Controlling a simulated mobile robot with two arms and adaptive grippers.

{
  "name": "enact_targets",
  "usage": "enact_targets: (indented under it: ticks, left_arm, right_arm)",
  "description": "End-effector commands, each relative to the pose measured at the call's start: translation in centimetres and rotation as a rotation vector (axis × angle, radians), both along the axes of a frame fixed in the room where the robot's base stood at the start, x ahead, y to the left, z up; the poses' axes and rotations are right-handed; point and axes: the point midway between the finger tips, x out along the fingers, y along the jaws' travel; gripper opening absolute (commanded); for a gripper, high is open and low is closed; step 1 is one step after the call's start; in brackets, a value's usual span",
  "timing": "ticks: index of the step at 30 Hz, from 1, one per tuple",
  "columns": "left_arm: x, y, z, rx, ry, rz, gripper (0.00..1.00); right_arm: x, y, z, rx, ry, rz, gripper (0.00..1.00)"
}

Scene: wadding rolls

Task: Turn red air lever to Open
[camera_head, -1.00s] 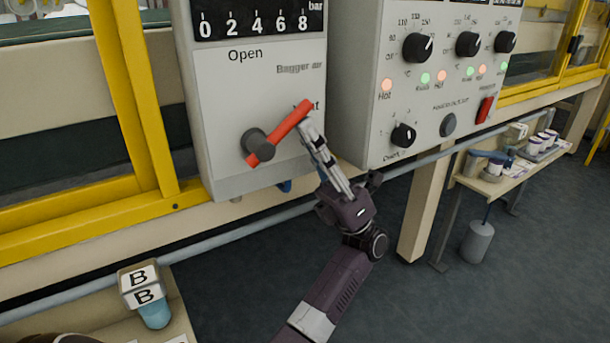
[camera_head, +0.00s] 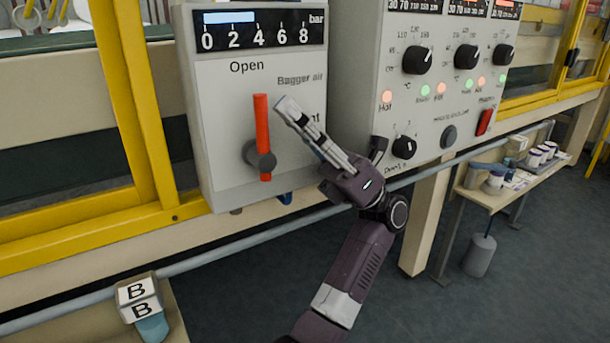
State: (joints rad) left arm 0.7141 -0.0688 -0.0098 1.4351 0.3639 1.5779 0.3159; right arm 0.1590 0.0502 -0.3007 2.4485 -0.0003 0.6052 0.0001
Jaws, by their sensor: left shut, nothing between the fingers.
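The red air lever (camera_head: 262,125) stands upright on its dark round hub (camera_head: 262,158) on the front of a pale grey box (camera_head: 225,110). Its upper end points up toward the word "Open" (camera_head: 247,67). The gauge (camera_head: 258,30) above has a light blue bar reaching between 2 and 4. My left gripper (camera_head: 286,106) is shut and empty, just right of the lever's upper part with a small gap in the picture. It partly covers the lettering right of the lever. My right gripper is not in view.
A control panel (camera_head: 440,95) with several black knobs stands to the right. A grey pipe (camera_head: 240,255) runs below the box. A yellow frame (camera_head: 135,90) is at the left. A box marked B (camera_head: 138,297) is at the lower left, a small table (camera_head: 490,195) at the right.

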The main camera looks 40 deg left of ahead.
Motion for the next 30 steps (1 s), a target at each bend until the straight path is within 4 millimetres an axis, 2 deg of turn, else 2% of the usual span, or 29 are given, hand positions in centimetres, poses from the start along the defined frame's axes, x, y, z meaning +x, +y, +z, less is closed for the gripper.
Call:
enact_targets:
  ticks: [26,30]
  left_arm:
    - [-0.5,0.2,0.4,0.003,0.007,0.001,0.00]
    - [-0.6,0.2,1.3,0.003,0.004,0.001,0.00]
  right_arm:
    - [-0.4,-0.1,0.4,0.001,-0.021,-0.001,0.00]
    - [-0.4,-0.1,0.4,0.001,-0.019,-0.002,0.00]
